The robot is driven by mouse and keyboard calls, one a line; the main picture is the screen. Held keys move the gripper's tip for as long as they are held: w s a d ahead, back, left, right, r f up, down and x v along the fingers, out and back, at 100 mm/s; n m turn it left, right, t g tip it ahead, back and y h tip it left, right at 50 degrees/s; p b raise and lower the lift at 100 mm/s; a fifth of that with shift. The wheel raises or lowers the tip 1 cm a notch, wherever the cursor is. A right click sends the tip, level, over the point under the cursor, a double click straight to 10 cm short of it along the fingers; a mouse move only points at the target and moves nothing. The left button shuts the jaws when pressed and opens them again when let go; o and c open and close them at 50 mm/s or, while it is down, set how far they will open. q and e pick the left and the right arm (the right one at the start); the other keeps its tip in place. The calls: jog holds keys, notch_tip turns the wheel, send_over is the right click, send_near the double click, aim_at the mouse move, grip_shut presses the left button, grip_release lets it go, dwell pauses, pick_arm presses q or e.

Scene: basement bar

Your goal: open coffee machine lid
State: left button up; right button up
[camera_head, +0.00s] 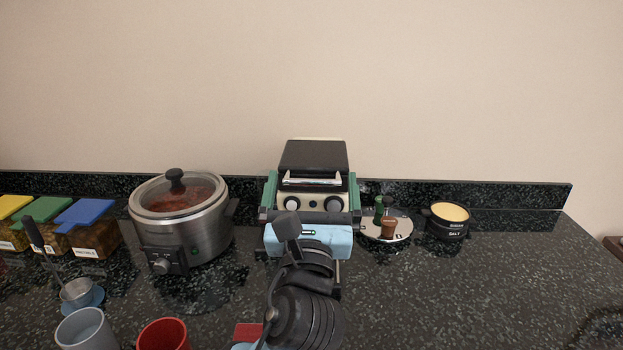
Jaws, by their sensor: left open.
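The coffee machine (312,191) stands at the middle of the counter near the wall. The gripper hides the machine's lower front. My right gripper is not in view.
A slow cooker (182,232) with a glass lid stands left of the machine. A round tray (385,232) with small items and a black salt pot (446,222) stand to the right. A grey cup (85,330) and red cup (163,335) are at front left. The right counter is mostly clear.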

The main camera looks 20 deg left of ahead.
pick_arm(q)
jog(key=shift+w+a+r, duration=0.15)
jog(key=shift+w+r, duration=0.1)
jog(key=shift+w, duration=0.3)
